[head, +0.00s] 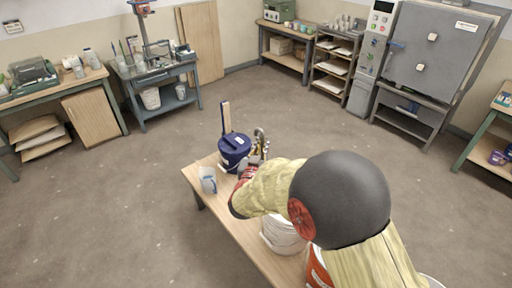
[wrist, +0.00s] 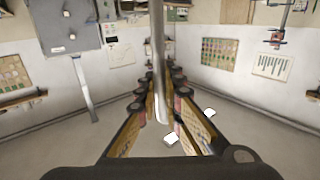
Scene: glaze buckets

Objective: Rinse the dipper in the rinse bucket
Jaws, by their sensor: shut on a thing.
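My gripper (head: 258,152) is at the far end of the work table, just right of the dark blue bucket. It is shut on the dipper's metal handle (wrist: 158,60), which runs between the fingers in the wrist view. The handle's hooked top (head: 260,134) shows above the gripper in the head view. The dipper's cup is hidden. A white bucket (head: 283,236) and a red-orange bucket (head: 318,272) are partly covered by my arm. I cannot tell which one is the rinse bucket.
A white jug with a blue handle (head: 208,180) stands near the table's left edge. The wooden table (head: 232,222) is bare along its left side. Open floor surrounds it. Benches, shelves and a large kiln (head: 440,55) stand along the walls, well away.

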